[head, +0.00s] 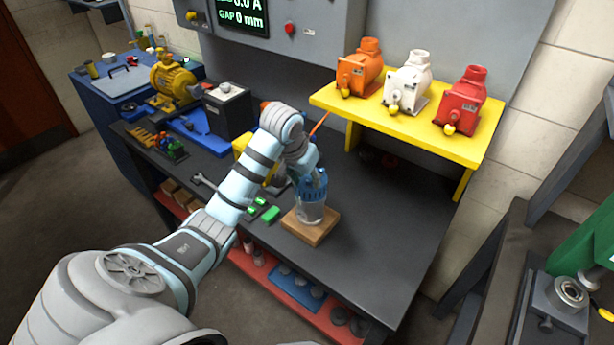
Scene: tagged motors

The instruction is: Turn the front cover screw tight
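A small grey and blue cylindrical body (312,208) stands upright on a wooden block (304,230) on the dark workbench; it looks like a motor. My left arm reaches in from the left, and its gripper (311,180) points down at the top of this body. The fingers blend with the blue upper part, so I cannot tell whether they are open, shut or touching it. The front cover screw cannot be made out; it is too small or hidden under the gripper. My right gripper is not in view.
A yellow shelf (405,122) on the right of the bench holds an orange motor (359,68), a white motor (407,82) and a red motor (461,101). A wrench (205,181) and green pieces (271,214) lie left of the block. The bench right of it is clear.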

